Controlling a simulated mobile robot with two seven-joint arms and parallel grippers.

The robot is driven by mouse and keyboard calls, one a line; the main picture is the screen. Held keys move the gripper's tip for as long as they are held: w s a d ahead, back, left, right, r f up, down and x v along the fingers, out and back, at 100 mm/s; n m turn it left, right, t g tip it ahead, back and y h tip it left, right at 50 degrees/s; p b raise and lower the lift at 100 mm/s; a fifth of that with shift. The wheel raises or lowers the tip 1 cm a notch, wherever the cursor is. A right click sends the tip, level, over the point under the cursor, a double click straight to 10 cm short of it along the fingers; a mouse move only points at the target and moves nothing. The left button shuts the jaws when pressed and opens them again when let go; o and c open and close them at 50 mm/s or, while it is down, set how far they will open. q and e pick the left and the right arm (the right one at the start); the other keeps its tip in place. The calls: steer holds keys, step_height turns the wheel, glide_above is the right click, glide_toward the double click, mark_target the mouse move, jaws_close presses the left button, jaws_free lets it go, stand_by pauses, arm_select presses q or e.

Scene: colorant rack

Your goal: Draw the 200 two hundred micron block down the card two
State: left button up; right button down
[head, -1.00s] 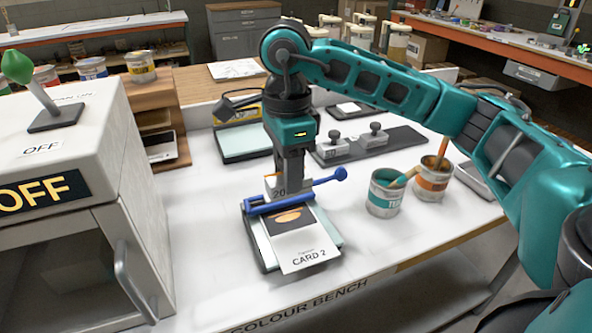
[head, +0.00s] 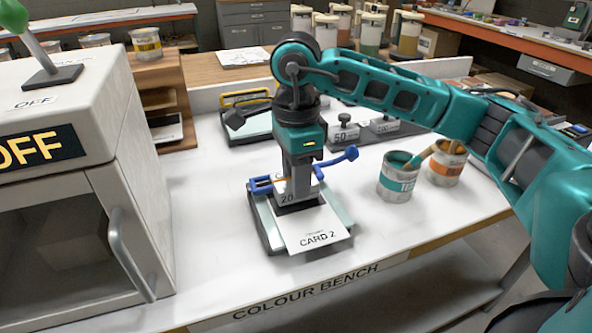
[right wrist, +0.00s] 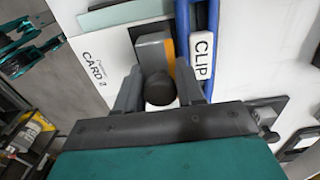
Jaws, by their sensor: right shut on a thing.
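Card 2 (head: 318,238) lies on a glass-topped drawdown board (head: 345,205) near the bench front, under a blue clip (head: 262,185) with a ball-ended lever. My right gripper (head: 298,168) points down, shut on the grey block (head: 290,197), whose visible number starts with 20. The block stands over the card's dark band, on the near side of the clip bar. In the right wrist view, the block (right wrist: 152,52) has its dark knob (right wrist: 160,88) between the fingers, with orange colour (right wrist: 172,55) showing between block and clip (right wrist: 200,55). My left gripper is out of view.
Two blocks, one marked 50 (head: 343,130), stand on a dark rack behind. A teal-labelled tin (head: 397,178) and an orange-labelled tin (head: 446,163) stand right. A white oven-like box (head: 70,200) marked OFF fills the left. Another board with a yellow clip (head: 245,98) lies behind.

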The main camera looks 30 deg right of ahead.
mark_target(304, 213)
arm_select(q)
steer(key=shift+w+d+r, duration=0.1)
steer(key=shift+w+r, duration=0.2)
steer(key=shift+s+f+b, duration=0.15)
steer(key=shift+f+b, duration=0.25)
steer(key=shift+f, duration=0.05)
arm_select(e)
steer(key=shift+f, duration=0.45)
steer(key=shift+s+a+f+b, duration=0.1)
steer(key=shift+s+a+b, duration=0.15)
steer(key=shift+s, duration=0.5)
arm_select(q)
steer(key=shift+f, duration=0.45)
arm_select(e)
steer(key=shift+s, duration=0.55)
steer(key=shift+s, duration=0.1)
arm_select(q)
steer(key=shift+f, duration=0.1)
arm_select(e)
steer(key=shift+s+a, duration=0.1)
steer(key=shift+s, duration=0.15)
arm_select(q)
steer(key=shift+b, duration=0.3)
arm_select(e)
steer(key=shift+s, duration=0.1)
